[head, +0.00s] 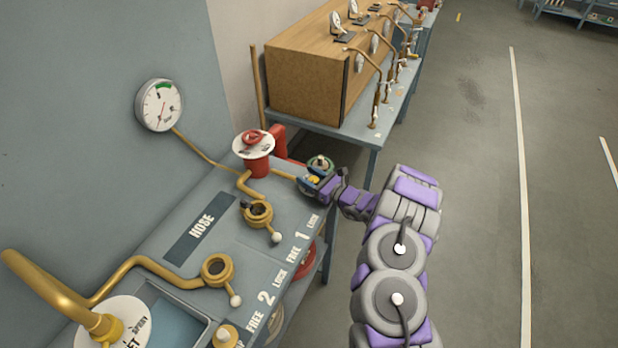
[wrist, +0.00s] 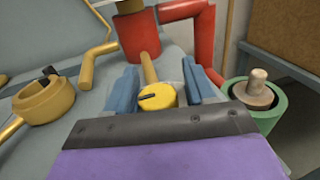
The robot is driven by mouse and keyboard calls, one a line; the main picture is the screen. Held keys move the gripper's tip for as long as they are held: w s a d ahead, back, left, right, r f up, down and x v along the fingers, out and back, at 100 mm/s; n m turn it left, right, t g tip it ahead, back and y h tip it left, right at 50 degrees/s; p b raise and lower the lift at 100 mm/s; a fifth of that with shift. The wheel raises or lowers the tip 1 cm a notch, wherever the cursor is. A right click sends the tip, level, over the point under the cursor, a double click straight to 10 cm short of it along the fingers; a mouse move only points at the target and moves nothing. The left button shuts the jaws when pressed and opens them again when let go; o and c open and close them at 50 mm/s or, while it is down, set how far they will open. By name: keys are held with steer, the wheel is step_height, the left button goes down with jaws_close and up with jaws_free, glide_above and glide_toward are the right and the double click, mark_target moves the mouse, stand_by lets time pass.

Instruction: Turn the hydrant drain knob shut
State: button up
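A small round yellow knob (wrist: 157,97) with a black pointer mark sits at the end of a brass pipe, in front of the red hydrant body (wrist: 138,36). In the head view the knob (head: 314,180) is small and partly covered by my gripper. My gripper (wrist: 160,88) is open, its two blue fingers on either side of the knob with visible gaps. In the head view my gripper (head: 316,184) is at the bench's far right corner. The hydrant has a white dial plate with a red handwheel (head: 254,138) on top.
A green ring with a beige knob (wrist: 262,91) stands just right of my gripper. Brass lever valves (head: 258,213) and a pressure gauge (head: 159,105) are to the left. A wooden cabinet (head: 318,75) stands behind. The floor at right is clear.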

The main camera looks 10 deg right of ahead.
steer(key=shift+o, duration=0.5)
steer(key=shift+s, duration=0.1)
steer(key=p+v, duration=0.3)
steer(key=v, duration=1.4)
steer(key=shift+d, duration=0.15)
